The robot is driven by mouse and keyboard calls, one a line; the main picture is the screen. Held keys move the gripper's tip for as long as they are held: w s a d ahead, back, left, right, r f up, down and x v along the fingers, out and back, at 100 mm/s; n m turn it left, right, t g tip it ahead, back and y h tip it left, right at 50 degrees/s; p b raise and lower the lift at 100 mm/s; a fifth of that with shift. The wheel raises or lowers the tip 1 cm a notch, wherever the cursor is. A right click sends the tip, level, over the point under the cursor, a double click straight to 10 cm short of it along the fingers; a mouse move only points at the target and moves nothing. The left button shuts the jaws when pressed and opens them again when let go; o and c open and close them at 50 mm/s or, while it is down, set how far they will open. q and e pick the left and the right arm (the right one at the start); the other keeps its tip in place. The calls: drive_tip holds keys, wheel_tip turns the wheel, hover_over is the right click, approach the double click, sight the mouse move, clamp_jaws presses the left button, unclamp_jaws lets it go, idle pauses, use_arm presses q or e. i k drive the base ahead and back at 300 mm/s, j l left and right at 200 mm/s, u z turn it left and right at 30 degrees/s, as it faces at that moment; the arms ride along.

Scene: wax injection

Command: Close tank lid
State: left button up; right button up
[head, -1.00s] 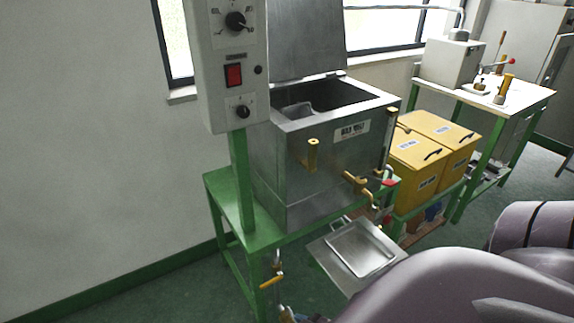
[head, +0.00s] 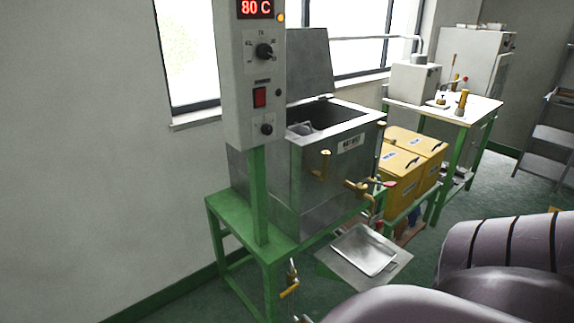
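The metal wax tank (head: 318,185) stands on a green frame (head: 232,212). Its flat grey lid (head: 310,64) is raised, standing nearly upright at the back of the tank. The tank opening (head: 335,113) is uncovered, and a grey metal piece (head: 301,129) shows inside at its left. Parts of my arm fill the lower right of the view. Neither of my grippers is in view.
A control box (head: 250,75) reading 80 C stands on a green post before the tank's left side. A metal tray (head: 364,250) and brass taps (head: 352,186) project at the front. Yellow boxes (head: 402,168) and a white-topped table (head: 478,108) stand right. Green floor is open at right.

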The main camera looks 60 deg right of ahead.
sight(310, 74)
drive_tip(key=j+z, duration=0.1)
drive_tip(key=j, duration=0.3)
drive_tip(key=i+j+z, duration=0.1)
drive_tip(key=j, duration=0.35)
drive_tip(key=z, duration=1.8)
drive_tip(key=j+z, duration=0.15)
drive_tip(key=z, duration=0.2)
drive_tip(key=i+j+z, duration=0.1)
drive_tip(key=z, duration=0.2)
drive_tip(key=i+j+z, duration=0.1)
drive_tip(key=j+z, duration=0.15)
drive_tip(key=j, duration=0.15)
drive_tip(key=i+j+z, duration=0.1)
drive_tip(key=j+z, duration=0.15)
drive_tip(key=j, duration=0.2)
drive_tip(key=j+z, duration=0.2)
drive_tip(key=j, duration=0.65)
drive_tip(key=i+j, duration=0.1)
drive_tip(key=j, duration=0.8)
drive_tip(key=i+j+z, duration=0.1)
drive_tip(key=j, duration=0.8)
